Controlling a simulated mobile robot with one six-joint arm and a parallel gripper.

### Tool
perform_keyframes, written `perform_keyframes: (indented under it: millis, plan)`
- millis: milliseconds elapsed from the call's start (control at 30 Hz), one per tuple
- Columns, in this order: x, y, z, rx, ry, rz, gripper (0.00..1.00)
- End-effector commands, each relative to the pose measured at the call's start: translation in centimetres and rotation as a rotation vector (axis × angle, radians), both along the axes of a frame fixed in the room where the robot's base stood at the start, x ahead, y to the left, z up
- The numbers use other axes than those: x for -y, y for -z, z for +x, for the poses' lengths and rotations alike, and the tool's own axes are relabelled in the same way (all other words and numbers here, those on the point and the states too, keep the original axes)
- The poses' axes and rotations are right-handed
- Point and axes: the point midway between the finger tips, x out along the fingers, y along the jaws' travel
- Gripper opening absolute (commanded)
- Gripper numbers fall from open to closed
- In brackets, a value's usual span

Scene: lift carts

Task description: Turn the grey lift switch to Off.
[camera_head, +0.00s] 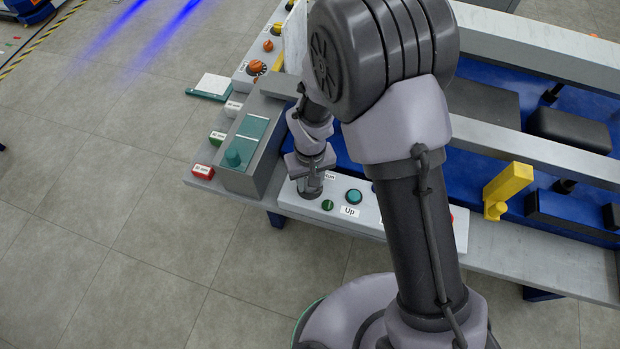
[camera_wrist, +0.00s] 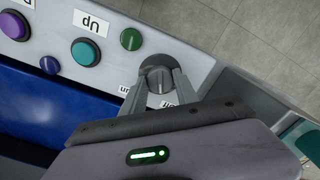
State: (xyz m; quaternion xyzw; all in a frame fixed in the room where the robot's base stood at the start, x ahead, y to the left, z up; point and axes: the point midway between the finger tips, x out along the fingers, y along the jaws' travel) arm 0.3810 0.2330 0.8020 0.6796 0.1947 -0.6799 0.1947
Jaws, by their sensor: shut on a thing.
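The grey lift switch (camera_wrist: 157,64) is a round dark-grey knob on the white control panel, seen at the top middle of the wrist view. My gripper (camera_wrist: 160,84) is shut on it, one finger on each side of its raised grip. The grip runs roughly up and down in the wrist view. The labels beside the switch are partly covered by the fingers, so I cannot read its setting. In the head view my gripper (camera_head: 311,187) points down at the left end of the panel (camera_head: 366,228) and hides the switch.
A small green button (camera_head: 327,205) and a teal Up button (camera_head: 353,197) sit right of the switch. A grey box with a teal top (camera_head: 234,153) stands to the left, near red and green labelled blocks. A yellow handle (camera_head: 508,185) rises at the right. Floor is open at the lower left.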

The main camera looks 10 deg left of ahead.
Motion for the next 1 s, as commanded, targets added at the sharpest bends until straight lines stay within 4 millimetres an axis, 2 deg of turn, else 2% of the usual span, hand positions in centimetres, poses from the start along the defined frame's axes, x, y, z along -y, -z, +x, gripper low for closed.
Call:
perform_keyframes:
  millis: [300,767,800,900,1000]
  plan:
    - [-0.01,-0.05,0.04,0.001,-0.086,0.001,0.00]
    - [-0.02,-0.03,0.05,0.001,-0.098,0.001,0.00]
    - [-0.02,-0.03,0.05,0.001,-0.098,0.001,0.40]
    - [-0.01,-0.03,0.04,0.001,-0.098,0.001,0.57]
    - [-0.01,-0.02,0.03,0.001,-0.097,0.001,0.57]
